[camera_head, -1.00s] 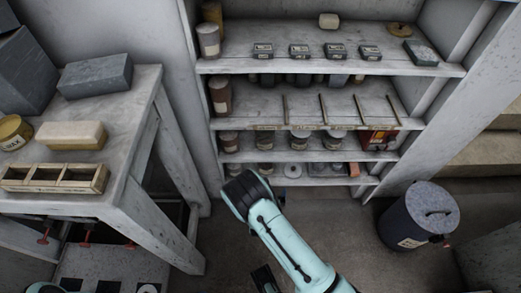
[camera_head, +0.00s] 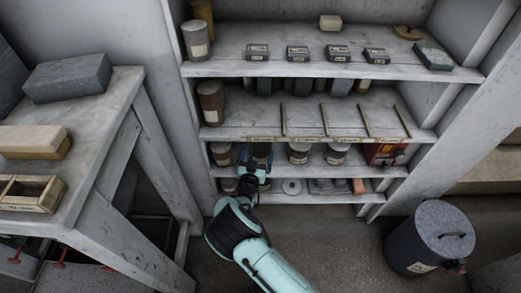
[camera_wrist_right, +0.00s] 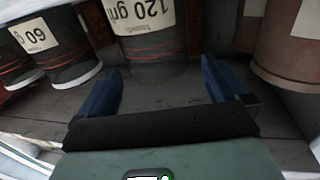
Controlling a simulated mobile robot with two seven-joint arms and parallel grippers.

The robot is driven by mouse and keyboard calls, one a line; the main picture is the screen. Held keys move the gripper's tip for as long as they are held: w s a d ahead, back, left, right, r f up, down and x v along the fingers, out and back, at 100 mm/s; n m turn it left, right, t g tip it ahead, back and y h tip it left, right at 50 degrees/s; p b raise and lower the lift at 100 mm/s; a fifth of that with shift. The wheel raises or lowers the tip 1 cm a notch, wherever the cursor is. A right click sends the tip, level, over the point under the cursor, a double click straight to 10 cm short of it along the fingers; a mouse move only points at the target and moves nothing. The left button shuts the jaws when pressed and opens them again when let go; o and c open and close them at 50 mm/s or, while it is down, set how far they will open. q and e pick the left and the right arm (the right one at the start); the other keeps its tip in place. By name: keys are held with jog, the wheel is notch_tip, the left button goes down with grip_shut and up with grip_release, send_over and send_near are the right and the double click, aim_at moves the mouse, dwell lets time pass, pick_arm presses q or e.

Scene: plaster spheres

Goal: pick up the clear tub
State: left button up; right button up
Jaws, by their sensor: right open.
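My right gripper (camera_head: 260,157) reaches into the third shelf level, among a row of round tubs. In the right wrist view it is open (camera_wrist_right: 160,66), its two blue fingers apart with nothing held between them. Just ahead of the fingers stands a dark, see-through-looking tub (camera_wrist_right: 152,48) with a pale "120" grit label; its top is cut off by the frame. In the head view my gripper hides most of that spot. I cannot tell for sure which tub is the clear one. My left gripper is out of view.
Another labelled tub (camera_wrist_right: 65,55) stands left of the fingers, and a brown tub (camera_wrist_right: 288,45) stands close on the right. Similar tubs (camera_head: 298,153) and a red box (camera_head: 384,153) share the shelf. A lidded bin (camera_head: 430,240) stands on the floor at right.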

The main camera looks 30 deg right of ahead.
jog(key=b+x, duration=0.1)
jog(key=x, duration=0.3)
jog(key=shift+s+f, duration=0.1)
jog(key=shift+d, duration=0.2)
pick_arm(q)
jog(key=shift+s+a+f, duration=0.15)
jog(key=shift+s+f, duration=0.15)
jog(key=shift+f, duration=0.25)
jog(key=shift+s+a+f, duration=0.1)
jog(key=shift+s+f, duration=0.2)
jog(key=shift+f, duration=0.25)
pick_arm(e)
jog(key=c, duration=0.9)
